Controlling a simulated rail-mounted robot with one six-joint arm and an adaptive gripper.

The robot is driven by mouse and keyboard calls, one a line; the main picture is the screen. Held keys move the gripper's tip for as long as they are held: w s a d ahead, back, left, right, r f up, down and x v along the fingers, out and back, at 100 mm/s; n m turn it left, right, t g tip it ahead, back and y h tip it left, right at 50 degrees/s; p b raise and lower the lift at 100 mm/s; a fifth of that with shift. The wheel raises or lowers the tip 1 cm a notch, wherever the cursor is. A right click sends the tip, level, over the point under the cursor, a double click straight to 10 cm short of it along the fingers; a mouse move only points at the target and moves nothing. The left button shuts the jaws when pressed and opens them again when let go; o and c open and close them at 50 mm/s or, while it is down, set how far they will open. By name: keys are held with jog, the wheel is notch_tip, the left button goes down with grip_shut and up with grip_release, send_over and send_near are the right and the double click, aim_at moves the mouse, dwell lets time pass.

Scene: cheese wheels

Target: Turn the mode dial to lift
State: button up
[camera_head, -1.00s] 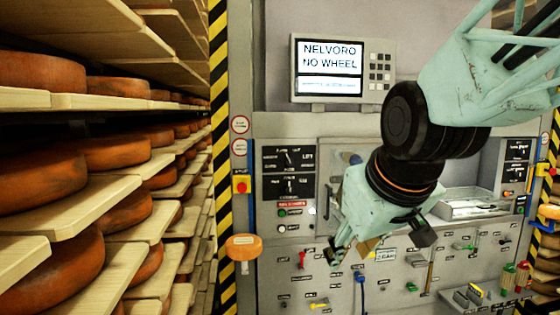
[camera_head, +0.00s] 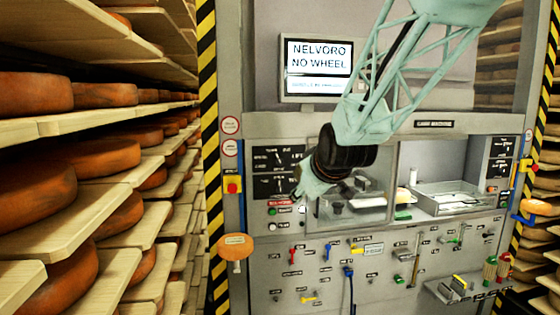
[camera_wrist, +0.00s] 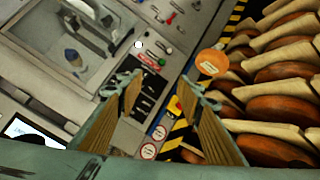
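Two black dial panels are stacked on the left of the machine front. The upper panel (camera_head: 279,157) has a pointer knob; in the earlier head frame a label at its right seems to read LIFT. The lower panel (camera_head: 272,187) has another pointer, partly hidden by my gripper (camera_head: 298,194). Small print and exact pointer angles are too small to tell. In the wrist view my gripper (camera_wrist: 162,80) is open and empty, its ribbed fingers apart. The black panels (camera_wrist: 147,88) show between and beyond the fingers, with no visible contact.
The display (camera_head: 318,70) reads NELVORO NO WHEEL. A red button on yellow (camera_head: 232,185) and an orange round tag (camera_head: 236,246) sit left of the panels.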

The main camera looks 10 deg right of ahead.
jog(key=w+r+n+t+p, duration=0.1)
jog(key=w+n+t+p, duration=0.25)
jog(key=w, duration=1.35)
jog(key=n+t+p, duration=0.2)
jog(key=t+p, duration=0.1)
jog(key=p, duration=0.3)
send_near(280, 162)
jog(key=shift+s+d+f, duration=0.1)
jog(key=shift+s, duration=0.8)
jog(key=shift+s+d+f, duration=0.1)
jog(key=shift+s+f, duration=0.05)
jog(key=shift+s, duration=0.75)
jog(key=shift+w, duration=0.15)
jog(key=shift+w+a+p, duration=0.15)
jog(key=shift+w+p, duration=1.2)
jog(key=shift+w, duration=5.4)
jog(key=shift+c, duration=0.2)
jog(key=c, duration=0.8)
